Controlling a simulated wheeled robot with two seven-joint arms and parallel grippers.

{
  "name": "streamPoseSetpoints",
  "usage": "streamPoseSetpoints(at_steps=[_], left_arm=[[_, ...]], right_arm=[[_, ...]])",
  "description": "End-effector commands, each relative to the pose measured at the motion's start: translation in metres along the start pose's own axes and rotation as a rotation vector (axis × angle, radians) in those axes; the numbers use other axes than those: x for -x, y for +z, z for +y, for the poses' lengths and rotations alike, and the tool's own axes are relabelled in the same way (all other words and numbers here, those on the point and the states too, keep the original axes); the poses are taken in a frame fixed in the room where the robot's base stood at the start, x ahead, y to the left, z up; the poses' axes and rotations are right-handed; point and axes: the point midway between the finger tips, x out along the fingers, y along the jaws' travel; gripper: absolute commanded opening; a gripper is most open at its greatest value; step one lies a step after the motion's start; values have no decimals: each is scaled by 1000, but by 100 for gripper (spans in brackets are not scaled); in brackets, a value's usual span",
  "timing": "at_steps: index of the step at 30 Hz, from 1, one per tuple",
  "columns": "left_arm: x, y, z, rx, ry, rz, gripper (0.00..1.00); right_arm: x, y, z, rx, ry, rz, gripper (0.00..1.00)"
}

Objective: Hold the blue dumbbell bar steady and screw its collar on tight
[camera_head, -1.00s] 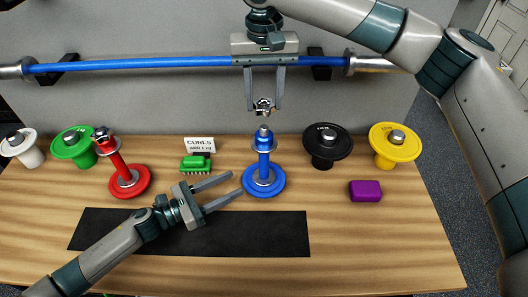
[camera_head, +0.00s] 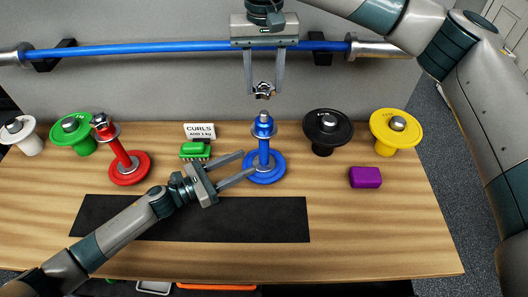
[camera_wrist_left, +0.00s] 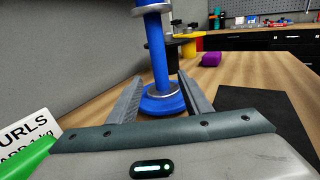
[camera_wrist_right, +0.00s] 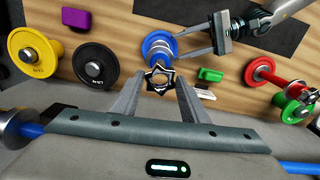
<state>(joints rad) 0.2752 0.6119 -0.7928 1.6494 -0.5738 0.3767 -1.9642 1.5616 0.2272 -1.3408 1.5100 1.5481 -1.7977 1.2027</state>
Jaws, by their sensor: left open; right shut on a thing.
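The blue dumbbell bar (camera_head: 264,148) stands upright on the table on its blue plate (camera_head: 265,168). Its top end is bare. My left gripper (camera_head: 249,163) is open, with its fingers pointing at the bar's lower part; in the left wrist view the bar (camera_wrist_left: 158,55) rises between and just beyond the fingertips (camera_wrist_left: 158,88). My right gripper (camera_head: 264,92) points down above the bar and is shut on the silver star-shaped collar (camera_head: 264,90). A gap separates the collar from the bar top. The collar (camera_wrist_right: 159,79) also shows between the fingertips in the right wrist view.
Black (camera_head: 326,130) and yellow (camera_head: 395,128) plates and a purple block (camera_head: 365,177) stand right. A dark mat (camera_head: 270,219) lies in front.

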Motion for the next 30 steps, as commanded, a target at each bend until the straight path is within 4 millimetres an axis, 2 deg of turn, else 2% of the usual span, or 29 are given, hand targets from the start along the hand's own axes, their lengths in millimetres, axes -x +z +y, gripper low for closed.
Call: streamPoseSetpoints(at_steps=[9, 15, 21, 29, 30], left_arm=[[-52, 1, 0, -1, -2, -1, 45], [-73, 0, 0, 0, 0, 1, 45], [-82, 0, 0, -1, -1, 0, 45], [-83, 0, 0, -1, -1, 1, 45], [-83, 0, 0, -1, -1, 1, 40]], right_arm=[[0, 0, 0, 0, 0, 1, 13], [0, 0, 0, 0, 0, 0, 13], [0, 0, 0, 0, 0, 0, 13], [0, 0, 0, 0, 0, 1, 13], [0, 0, 0, 0, 0, 1, 13]])
